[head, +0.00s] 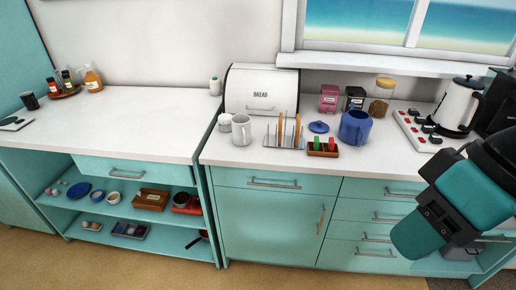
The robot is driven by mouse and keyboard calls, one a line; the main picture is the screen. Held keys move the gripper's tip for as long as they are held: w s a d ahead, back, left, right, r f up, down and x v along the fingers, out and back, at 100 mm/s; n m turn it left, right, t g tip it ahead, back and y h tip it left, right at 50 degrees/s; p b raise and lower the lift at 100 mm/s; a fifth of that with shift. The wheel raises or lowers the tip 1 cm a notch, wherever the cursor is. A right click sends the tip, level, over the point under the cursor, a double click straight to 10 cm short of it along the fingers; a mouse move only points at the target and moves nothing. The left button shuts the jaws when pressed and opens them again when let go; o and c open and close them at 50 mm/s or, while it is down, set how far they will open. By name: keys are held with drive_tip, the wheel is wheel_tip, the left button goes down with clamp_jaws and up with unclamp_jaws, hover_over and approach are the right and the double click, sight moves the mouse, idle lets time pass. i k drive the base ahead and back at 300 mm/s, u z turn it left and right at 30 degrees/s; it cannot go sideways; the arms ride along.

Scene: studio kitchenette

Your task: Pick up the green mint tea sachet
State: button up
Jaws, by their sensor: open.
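The green mint tea sachet (316,143) stands upright in the left part of a small wooden tea holder (323,154) on the right-hand counter. A red sachet (331,144) stands in the same holder, to its right. The writing on the sachets is too small to read. My arm shows at the right edge of the head view, in front of the drawers and well to the right of the holder. I cannot make out my gripper in this view.
A toast rack (284,133) stands left of the holder and a blue jug (355,127) behind it to the right. A blue lid (318,127) lies behind it. A power strip (416,132) and kettle (457,107) stand further right. Counter in front of the white mug (241,130) is clear.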

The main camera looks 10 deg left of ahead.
sight(315, 146)
drive_tip(key=u, duration=0.55)
drive_tip(key=i, duration=1)
